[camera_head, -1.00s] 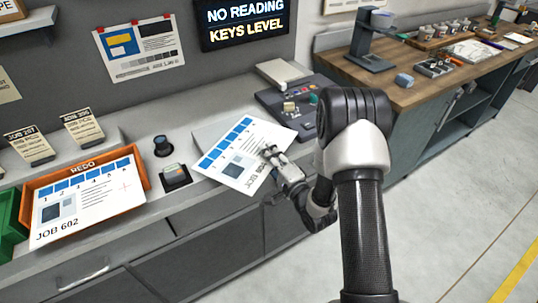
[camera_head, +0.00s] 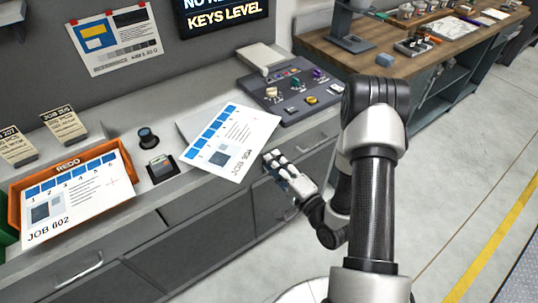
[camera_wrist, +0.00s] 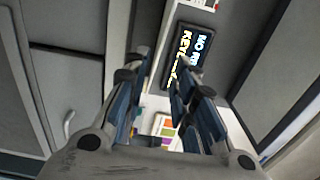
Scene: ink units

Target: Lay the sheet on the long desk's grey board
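The sheet (camera_head: 228,143), white with a row of blue squares and JOB lettering, lies on the long desk in the head view. It covers most of the grey board (camera_head: 187,124), whose left corner shows beside it. The sheet's near end extends past the board toward the desk's front edge and seems to overhang it. My gripper (camera_head: 272,160) is just right of the sheet's near end, apart from it, in front of the desk. In the wrist view my gripper (camera_wrist: 158,92) has its fingers spread with nothing between them.
An orange REDO tray (camera_head: 126,165) holding a JOB 602 sheet stands at left. A dark knob (camera_head: 148,138) and a small device (camera_head: 161,167) sit between tray and board. A control panel (camera_head: 296,92) is right of the sheet. A wooden bench (camera_head: 385,62) stands further right.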

